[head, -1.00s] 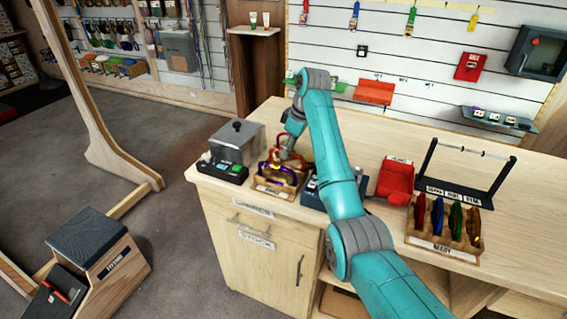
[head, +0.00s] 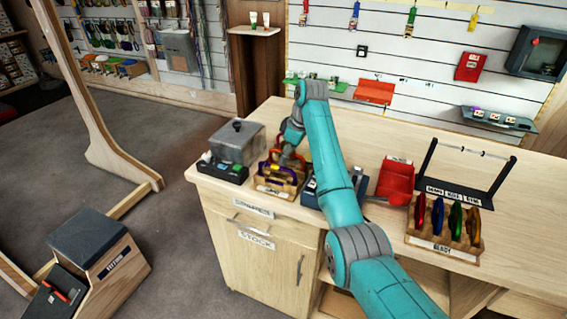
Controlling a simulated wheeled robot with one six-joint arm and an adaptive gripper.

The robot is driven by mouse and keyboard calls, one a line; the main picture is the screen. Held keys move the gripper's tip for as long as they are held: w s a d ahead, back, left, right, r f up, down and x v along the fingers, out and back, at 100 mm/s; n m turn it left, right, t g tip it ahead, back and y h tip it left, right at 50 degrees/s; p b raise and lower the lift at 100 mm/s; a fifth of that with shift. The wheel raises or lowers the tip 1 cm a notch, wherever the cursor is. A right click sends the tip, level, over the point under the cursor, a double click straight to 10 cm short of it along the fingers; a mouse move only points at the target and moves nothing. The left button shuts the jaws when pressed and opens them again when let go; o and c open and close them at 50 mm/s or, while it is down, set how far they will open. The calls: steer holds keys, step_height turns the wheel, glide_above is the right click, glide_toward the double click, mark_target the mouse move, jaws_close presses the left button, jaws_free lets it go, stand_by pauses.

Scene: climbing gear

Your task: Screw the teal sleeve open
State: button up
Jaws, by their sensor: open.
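A small wooden rack (head: 274,193) stands near the front left of the bench. It holds carabiners, among them a purple one (head: 272,170) and a red-orange one (head: 279,142). My gripper (head: 285,160) points down over this rack, close to the carabiners. The jaws are open, but they are small and partly hidden by my own wrist. I cannot make out a teal sleeve; it is too small or hidden. Whether the jaws touch a carabiner, I cannot tell.
A grey box (head: 238,143) and a black device with buttons (head: 222,170) stand left of the rack. A second rack (head: 440,246) holds several coloured carabiners. The bench behind is clear.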

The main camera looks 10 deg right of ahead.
steer(key=shift+w+d, duration=0.45)
steer(key=shift+w, duration=0.2)
stand_by(0.4)
steer(key=shift+r, duration=1.4)
steer(key=shift+s, duration=0.1)
steer(key=shift+s+a, duration=0.4)
steer(key=shift+s, duration=0.1)
steer(key=shift+a+f, duration=0.1)
steer(key=shift+f, duration=1.3)
